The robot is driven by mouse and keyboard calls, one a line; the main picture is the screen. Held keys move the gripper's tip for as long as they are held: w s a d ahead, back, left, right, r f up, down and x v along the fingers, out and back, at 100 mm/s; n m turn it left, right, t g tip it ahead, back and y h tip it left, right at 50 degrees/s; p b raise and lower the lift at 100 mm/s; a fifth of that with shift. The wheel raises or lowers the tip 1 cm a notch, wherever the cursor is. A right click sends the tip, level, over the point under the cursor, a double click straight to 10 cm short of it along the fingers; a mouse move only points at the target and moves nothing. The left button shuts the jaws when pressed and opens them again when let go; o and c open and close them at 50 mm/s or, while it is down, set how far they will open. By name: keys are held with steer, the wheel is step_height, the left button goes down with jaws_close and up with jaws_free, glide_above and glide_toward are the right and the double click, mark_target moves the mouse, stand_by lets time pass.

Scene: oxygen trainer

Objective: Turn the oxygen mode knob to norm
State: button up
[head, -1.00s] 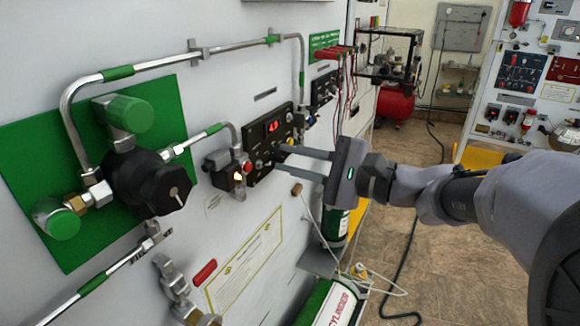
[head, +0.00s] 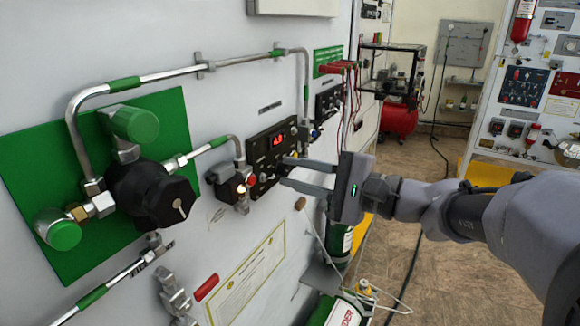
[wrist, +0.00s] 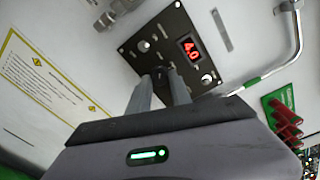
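The black oxygen panel (head: 262,172) is on the grey wall, with a lit red display (head: 278,141) and several small knobs. It also shows in the wrist view (wrist: 133,49), with its display (wrist: 190,47) lit. My gripper (head: 284,171) reaches to the panel's lower right part in the head view, its two fingers apart. In the wrist view my gripper (wrist: 160,73) has its fingertips on either side of a small dark knob (wrist: 160,70). I cannot tell if they touch it. The labels and the knob's setting are too small to read.
Red connectors (head: 335,69) with hanging leads are on the right. A green cylinder (head: 340,240) stands below my gripper.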

steer(key=shift+o, duration=1.3)
steer(key=f+p+v, duration=0.1)
steer(key=p+v, duration=0.2)
steer(key=v, duration=1.4)
steer(key=shift+r+p, duration=0.35)
steer(key=shift+r, duration=0.1)
steer(key=shift+s+d, duration=0.1)
steer(key=shift+d, duration=0.05)
